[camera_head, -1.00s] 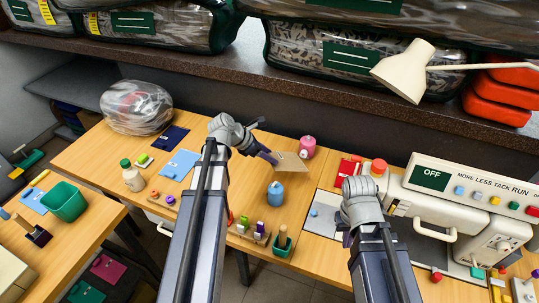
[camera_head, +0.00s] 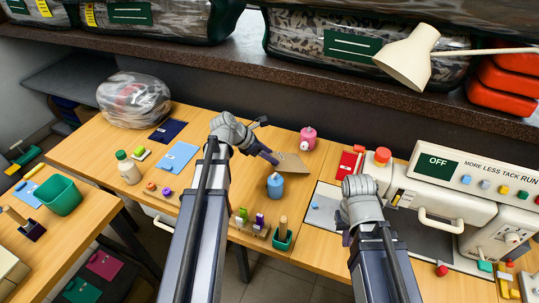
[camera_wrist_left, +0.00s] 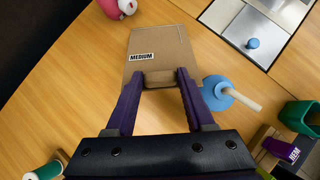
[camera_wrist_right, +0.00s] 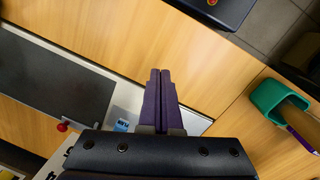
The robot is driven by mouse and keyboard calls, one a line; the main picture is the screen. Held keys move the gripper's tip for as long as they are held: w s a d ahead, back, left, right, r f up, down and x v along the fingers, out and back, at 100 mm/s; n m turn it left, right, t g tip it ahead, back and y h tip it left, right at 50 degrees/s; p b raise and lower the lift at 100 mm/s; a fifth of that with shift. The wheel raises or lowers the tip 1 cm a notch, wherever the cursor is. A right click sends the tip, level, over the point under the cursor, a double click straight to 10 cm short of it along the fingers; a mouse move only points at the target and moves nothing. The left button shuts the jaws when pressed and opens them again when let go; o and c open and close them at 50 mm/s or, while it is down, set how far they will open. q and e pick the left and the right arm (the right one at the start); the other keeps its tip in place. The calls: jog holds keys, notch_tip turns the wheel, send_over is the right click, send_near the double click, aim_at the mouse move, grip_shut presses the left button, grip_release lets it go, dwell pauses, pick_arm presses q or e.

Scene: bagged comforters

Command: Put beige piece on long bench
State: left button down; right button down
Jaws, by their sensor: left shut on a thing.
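The beige piece (camera_head: 291,163) is a flat card, marked MEDIUM in the left wrist view (camera_wrist_left: 170,45). My left gripper (camera_wrist_left: 160,76) is shut on its near edge. The piece is over the long bench (camera_head: 95,158), between a pink bottle and a blue bottle; I cannot tell whether it touches the wood. My right gripper (camera_wrist_right: 160,76) is shut with its fingers together and nothing between them.
A pink bottle (camera_head: 308,138) stands behind the piece and a blue bottle (camera_head: 275,186) in front. Right of them is the white machine (camera_head: 455,205) with a handle. Blue cards (camera_head: 178,158) and a clear bag (camera_head: 133,99) lie to the left. A dark shelf overhangs the back.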

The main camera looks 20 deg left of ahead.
pick_arm(q)
jog(key=shift+f+b, duration=0.4)
pick_arm(e)
jog(key=shift+f, duration=0.4)
pick_arm(q)
grip_release()
dwell(0.5)
jog(key=shift+r, duration=0.2)
pick_arm(e)
jog(key=shift+r, duration=0.2)
pick_arm(q)
jog(key=p+v, duration=0.6)
jog(key=shift+w+d+r, duration=0.2)
jog(key=shift+d+r, duration=0.05)
jog(key=shift+r, duration=0.3)
pick_arm(e)
notch_tip(320, 180, up, 6)
jog(key=shift+f, duration=0.2)
pick_arm(q)
jog(key=p+v, duration=0.6)
jog(key=v, duration=0.1)
jog(key=shift+a+r, duration=0.15)
jog(key=shift+r, duration=0.15)
pick_arm(e)
notch_tip(320, 180, up, 6)
